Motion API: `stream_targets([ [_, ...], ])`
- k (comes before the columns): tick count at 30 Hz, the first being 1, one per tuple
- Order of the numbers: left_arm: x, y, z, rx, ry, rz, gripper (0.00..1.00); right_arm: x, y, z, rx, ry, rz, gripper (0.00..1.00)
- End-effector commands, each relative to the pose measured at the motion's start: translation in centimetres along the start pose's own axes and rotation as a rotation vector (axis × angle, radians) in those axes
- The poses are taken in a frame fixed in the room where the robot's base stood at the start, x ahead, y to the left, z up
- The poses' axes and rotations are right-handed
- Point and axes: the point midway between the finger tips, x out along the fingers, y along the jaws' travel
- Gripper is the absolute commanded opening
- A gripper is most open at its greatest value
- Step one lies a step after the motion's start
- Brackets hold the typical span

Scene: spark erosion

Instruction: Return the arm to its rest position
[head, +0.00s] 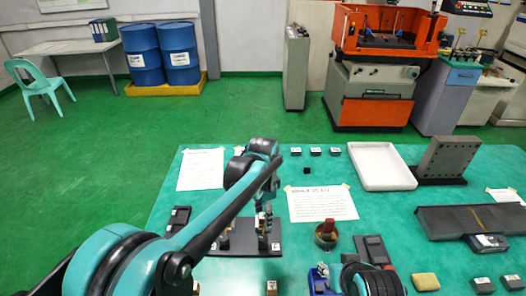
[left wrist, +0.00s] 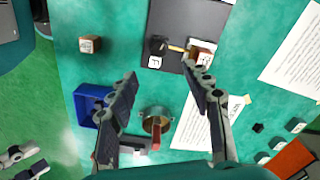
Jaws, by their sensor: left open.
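My left arm reaches from the bottom left of the head view over the green table. Its gripper (head: 263,232) hangs over the right part of a dark board (head: 238,248). In the left wrist view the gripper (left wrist: 160,70) is open, with nothing between its fingers. The board (left wrist: 184,18) lies beyond the fingertips, with a small brass-coloured piece (left wrist: 176,48) and a brown block (left wrist: 202,52) at its edge. Two grey fingers of my right gripper (left wrist: 40,156) appear at the lower left of the left wrist view, apart and empty. The rest pose is not marked in the views.
A round cup (head: 326,240) with a red-brown piece stands right of the board. A blue bin (left wrist: 84,108), paper sheet (head: 320,204), white tray (head: 382,166), grey angle plate (head: 450,158) and yellow sponge (head: 425,282) are also on the table. Open green floor (head: 120,150) lies left.

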Motion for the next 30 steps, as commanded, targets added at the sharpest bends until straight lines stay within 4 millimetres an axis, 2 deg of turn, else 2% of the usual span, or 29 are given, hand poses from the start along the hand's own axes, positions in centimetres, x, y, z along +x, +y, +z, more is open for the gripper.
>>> stream_targets([
  [4, -0.4, 0.1, 0.6, -0.023, 0.008, -0.008, 0.5, 0.0, 0.0, 0.0, 0.0, 0.0, 0.0, 0.4],
  [7, -1.6, 0.4, 2.5, -0.094, 0.034, -0.036, 0.5, 0.0, 0.0, 0.0, 0.0, 0.0, 0.0, 0.4],
  [12, -4.3, 1.8, 8.1, -0.322, 0.127, -0.119, 0.5, 0.0, 0.0, 0.0, 0.0, 0.0, 0.0, 0.4],
  [16, -5.4, 3.5, 12.6, -0.515, 0.213, -0.183, 0.5, 0.0, 0.0, 0.0, 0.0, 0.0, 0.0, 0.4],
  [20, -5.5, 5.6, 16.7, -0.704, 0.307, -0.243, 0.5, 0.0, 0.0, 0.0, 0.0, 0.0, 0.0, 0.4],
  [24, -4.6, 7.8, 20.4, -0.89, 0.41, -0.298, 0.5, 0.0, 0.0, 0.0, 0.0, 0.0, 0.0, 0.4],
  [30, -3.0, 9.6, 23.3, -1.064, 0.517, -0.345, 0.5, 0.0, 0.0, 0.0, 0.0, 0.0, 0.0, 0.4],
])
